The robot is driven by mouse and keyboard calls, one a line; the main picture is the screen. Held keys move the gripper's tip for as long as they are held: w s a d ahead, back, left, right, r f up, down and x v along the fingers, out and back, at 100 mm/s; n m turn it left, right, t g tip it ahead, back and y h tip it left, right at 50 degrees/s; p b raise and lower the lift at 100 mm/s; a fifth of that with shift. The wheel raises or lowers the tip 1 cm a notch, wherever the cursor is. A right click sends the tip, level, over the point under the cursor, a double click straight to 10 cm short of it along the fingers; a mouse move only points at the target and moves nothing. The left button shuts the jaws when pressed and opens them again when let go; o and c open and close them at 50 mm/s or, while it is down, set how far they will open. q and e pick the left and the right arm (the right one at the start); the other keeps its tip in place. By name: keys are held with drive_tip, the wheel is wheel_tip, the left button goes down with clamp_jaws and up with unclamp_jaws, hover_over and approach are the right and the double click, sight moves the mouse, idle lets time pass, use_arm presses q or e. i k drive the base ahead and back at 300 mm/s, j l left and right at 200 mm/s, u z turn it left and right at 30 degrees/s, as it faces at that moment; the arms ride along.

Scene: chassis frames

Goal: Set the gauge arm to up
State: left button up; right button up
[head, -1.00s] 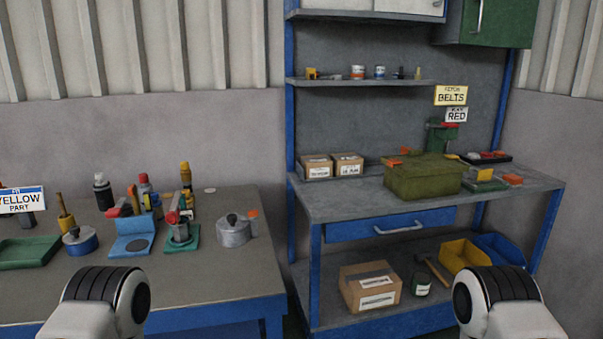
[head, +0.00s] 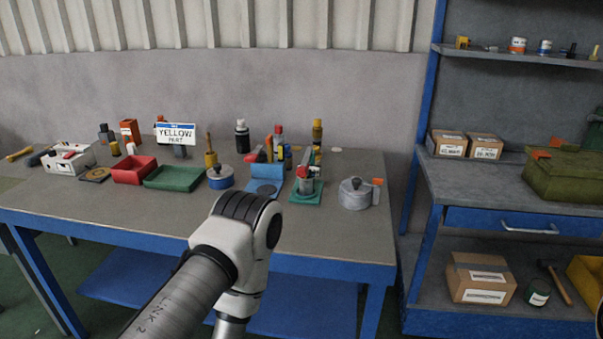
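No part is plainly marked as the gauge, and I cannot tell for sure which thing bears its arm. A grey round pot-like body (head: 355,194) with a dark knob stands at the right end of the left table. A small orange flag-like piece (head: 377,184) rises at its right side. Left of it, a device with red and grey parts (head: 305,181) stands on a green base. A blue stand (head: 265,187) with a dark round patch is beside that. My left arm reaches up in front of the table, but its gripper is not visible. My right gripper is out of view.
The left table (head: 330,235) has bare room along its front. A blue-framed shelf bench (head: 440,184) stands right, across a gap.

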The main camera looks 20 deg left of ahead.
sight(300, 172)
drive_tip(key=i+l+u, duration=0.25)
drive_tip(key=l, duration=0.15)
drive_tip(key=i+l+u, duration=0.1)
drive_tip(key=l+u, duration=0.2)
drive_tip(key=l, duration=0.15)
drive_tip(key=i+l+u, duration=0.1)
drive_tip(key=l+u, duration=0.15)
drive_tip(key=l, duration=0.2)
drive_tip(key=l+u, duration=0.3)
drive_tip(key=l, duration=0.2)
drive_tip(key=u, duration=0.35)
drive_tip(key=i, duration=0.05)
